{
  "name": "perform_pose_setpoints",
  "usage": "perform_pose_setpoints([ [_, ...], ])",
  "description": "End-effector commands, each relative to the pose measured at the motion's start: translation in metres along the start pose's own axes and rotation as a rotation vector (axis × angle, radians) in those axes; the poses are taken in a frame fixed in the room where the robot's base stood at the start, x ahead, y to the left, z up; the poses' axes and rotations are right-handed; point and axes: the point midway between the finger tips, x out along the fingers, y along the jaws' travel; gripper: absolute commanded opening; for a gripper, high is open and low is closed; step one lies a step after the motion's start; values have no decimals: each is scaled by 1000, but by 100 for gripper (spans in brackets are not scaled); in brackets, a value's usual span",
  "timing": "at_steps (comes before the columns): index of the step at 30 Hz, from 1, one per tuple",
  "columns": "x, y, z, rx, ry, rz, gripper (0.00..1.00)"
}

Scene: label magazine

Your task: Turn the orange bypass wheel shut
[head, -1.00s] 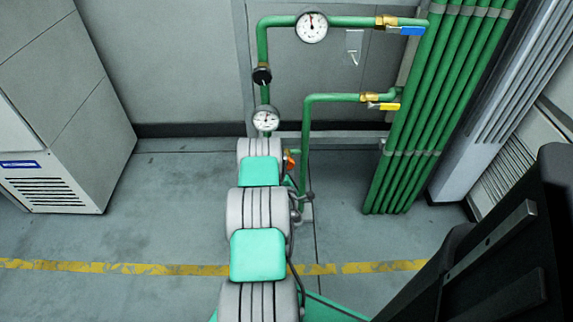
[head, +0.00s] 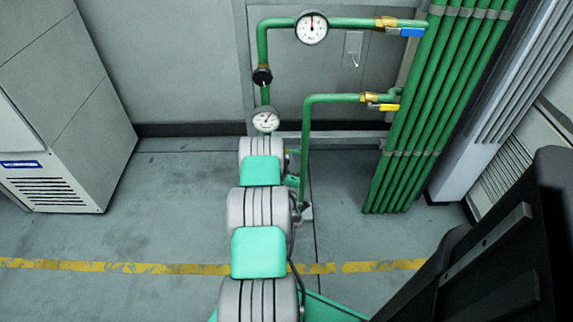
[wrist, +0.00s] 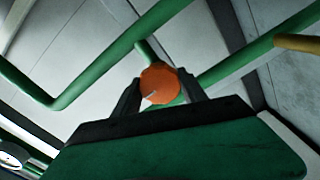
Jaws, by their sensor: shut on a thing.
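The orange bypass wheel (wrist: 160,83) shows in the wrist view as a small many-sided knob with a pale mark on its face. My gripper (wrist: 161,90) has one dark finger on each side of it and is shut on it. A green pipe runs behind the wheel. In the head view the wheel is hidden behind my arm, so I cannot see its turn from there.
A green pipe loop carries an upper gauge (head: 312,27), a lower gauge (head: 265,120), a blue-handled valve (head: 411,32) and a yellow-handled valve (head: 389,106). Vertical green pipes (head: 420,130) stand to the right. A grey cabinet (head: 60,130) stands left; floor between is clear.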

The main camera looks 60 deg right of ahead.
Motion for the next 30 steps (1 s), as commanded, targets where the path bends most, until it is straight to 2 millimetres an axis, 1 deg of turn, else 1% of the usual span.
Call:
perform_pose_setpoints([
  [6,2,2,0,47,1,4,9],
  [19,2,2,0,57,1,5,9],
  [20,2,2,0,57,1,5,51],
  [27,1,1,0,56,1,2,71],
  [30,1,1,0,55,1,1,71],
])
